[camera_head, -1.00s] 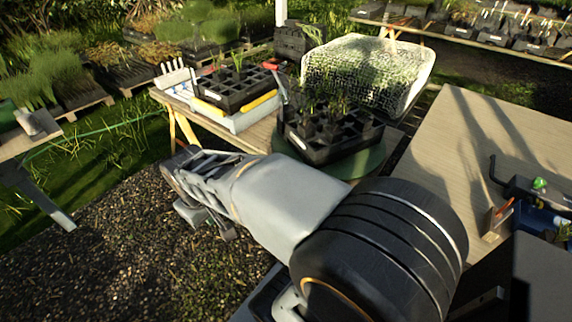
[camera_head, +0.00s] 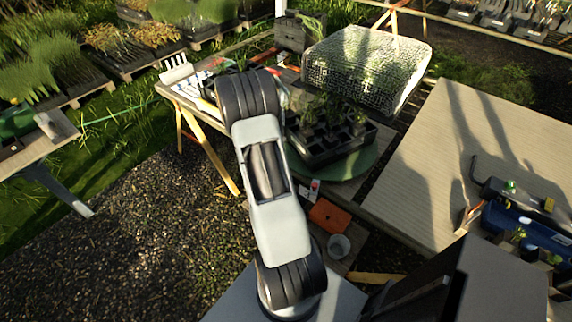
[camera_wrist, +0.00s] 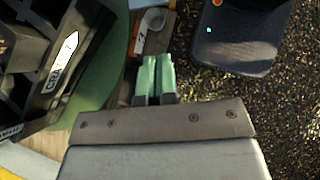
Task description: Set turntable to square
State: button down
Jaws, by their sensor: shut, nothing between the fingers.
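The green round turntable (camera_head: 352,168) sits on the bench, with a black plant tray (camera_head: 340,152) holding several green plants on top. I cannot tell exactly how square the tray sits to the bench. In the head view my arm stands left of the turntable and my gripper is hidden. In the wrist view my gripper (camera_wrist: 156,76) has its two green fingers close together and empty. The green turntable (camera_wrist: 103,72) shows left of the fingers. The tray (camera_wrist: 42,85), with a white label, lies further left, apart from the fingers.
A white-marked card (camera_head: 309,190), an orange block (camera_head: 329,216) and a grey cup (camera_head: 339,246) lie near the turntable. A wooden table (camera_head: 430,170) with tools lies at right. Gravel is open at left.

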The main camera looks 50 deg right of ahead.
jog(key=s+r+p+x, duration=0.1)
jog(key=p+x, duration=0.1)
jog(key=x, duration=0.9)
jog(key=shift+s+d+r, duration=0.35)
jog(key=shift+s, duration=0.1)
